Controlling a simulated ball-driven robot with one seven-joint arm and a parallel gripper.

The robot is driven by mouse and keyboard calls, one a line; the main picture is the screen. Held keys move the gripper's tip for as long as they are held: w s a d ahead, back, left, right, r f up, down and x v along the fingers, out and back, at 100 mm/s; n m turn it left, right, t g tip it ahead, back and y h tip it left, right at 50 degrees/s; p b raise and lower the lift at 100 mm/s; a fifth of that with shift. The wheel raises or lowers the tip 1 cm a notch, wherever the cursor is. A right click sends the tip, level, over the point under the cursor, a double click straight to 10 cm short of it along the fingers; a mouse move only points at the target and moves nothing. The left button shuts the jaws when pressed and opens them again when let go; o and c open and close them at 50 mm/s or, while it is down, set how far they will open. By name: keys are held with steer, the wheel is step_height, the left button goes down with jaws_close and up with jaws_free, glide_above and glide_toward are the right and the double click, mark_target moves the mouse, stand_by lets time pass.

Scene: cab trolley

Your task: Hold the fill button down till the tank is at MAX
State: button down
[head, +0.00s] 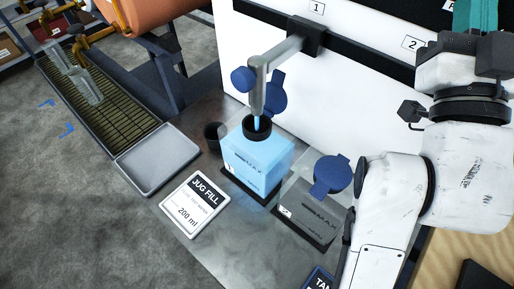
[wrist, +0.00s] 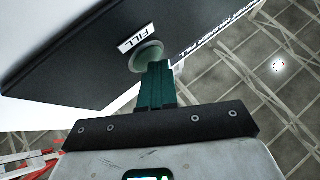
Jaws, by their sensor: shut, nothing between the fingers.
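The fill button (wrist: 147,57) is a pale round button beside a white FILL label (wrist: 138,38) on a dark panel in the wrist view. My gripper (wrist: 155,66) has its teal fingers shut and empty, with the tips against the button's face. They hide part of it. The gripper also shows at the top right of the head view (head: 476,16). The tank (head: 258,160) stands under the spout (head: 258,95), and a blue stream runs into its neck. Light blue liquid fills most of it, around or above the MAX lettering; the exact level is hard to tell.
A second clear tank (head: 305,212) with a blue cap (head: 332,176) stands right of the first and looks empty. A JUG FILL 200 ml card (head: 193,203) and a grey tray (head: 157,160) lie to the left. My arm covers the right side.

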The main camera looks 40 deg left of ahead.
steer(key=shift+s, duration=0.1)
stand_by(0.3)
steer(key=shift+s, duration=0.85)
steer(key=shift+s+a+b, duration=0.1)
steer(key=shift+s+b, duration=0.6)
steer(key=shift+s, duration=1.8)
